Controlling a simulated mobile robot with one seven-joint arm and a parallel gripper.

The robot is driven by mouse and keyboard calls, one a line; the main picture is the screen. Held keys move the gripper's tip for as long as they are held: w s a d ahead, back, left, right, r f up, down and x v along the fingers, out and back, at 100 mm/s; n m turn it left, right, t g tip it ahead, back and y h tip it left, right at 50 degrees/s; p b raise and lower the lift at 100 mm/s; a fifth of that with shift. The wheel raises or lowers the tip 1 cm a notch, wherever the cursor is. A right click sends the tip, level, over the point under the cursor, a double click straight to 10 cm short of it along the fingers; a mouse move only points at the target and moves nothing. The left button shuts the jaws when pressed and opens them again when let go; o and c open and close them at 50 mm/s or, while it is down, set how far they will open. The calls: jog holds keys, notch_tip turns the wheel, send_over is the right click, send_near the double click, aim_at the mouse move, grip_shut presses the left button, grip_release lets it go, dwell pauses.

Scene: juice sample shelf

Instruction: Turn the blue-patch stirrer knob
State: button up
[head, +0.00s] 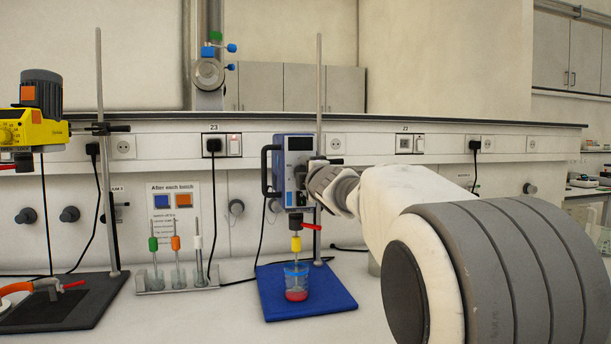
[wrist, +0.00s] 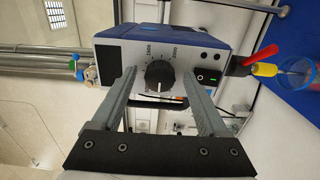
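The stirrer (head: 280,170) is a blue and grey box on a stand above a blue base plate, with a dark patch on its upper front. In the wrist view its panel (wrist: 112,52) fills the middle, turned on its side. The round dark knob (wrist: 158,76) has a light pointer line and a printed number scale. My gripper (wrist: 159,84) is open, one finger on each side of the knob, with visible gaps between fingers and knob. In the head view my arm hides the knob and most of the gripper.
A beaker with red liquid (head: 296,294) stands under the stirrer on the blue base plate (head: 335,300). A yellow stirrer (head: 45,130) stands at the left. A rack with several stirring rods (head: 178,290) sits between them. A black switch (wrist: 207,78) is near one finger.

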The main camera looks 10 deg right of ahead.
jog(key=s, duration=1.7)
jog(key=shift+s+b, duration=0.2)
jog(key=shift+b, duration=0.25)
jog(key=shift+f, duration=0.1)
jog(key=s+a+f+m+g, duration=0.3)
jog(key=s+f+m+g, duration=0.45)
jog(key=s+f, duration=0.65)
jog(key=s+a+f+m+g, duration=0.3)
jog(key=s+f+m+g, duration=0.2)
jog(key=s+f+m, duration=0.75)
notch_tip(320, 180, up, 15)
jog(key=n+p, duration=0.2)
jog(key=p, duration=1.4)
jog(key=shift+d+r+p, duration=0.2)
jog(key=shift+d+p, duration=0.15)
jog(key=shift+d, duration=0.05)
jog(key=shift+c, duration=0.4)
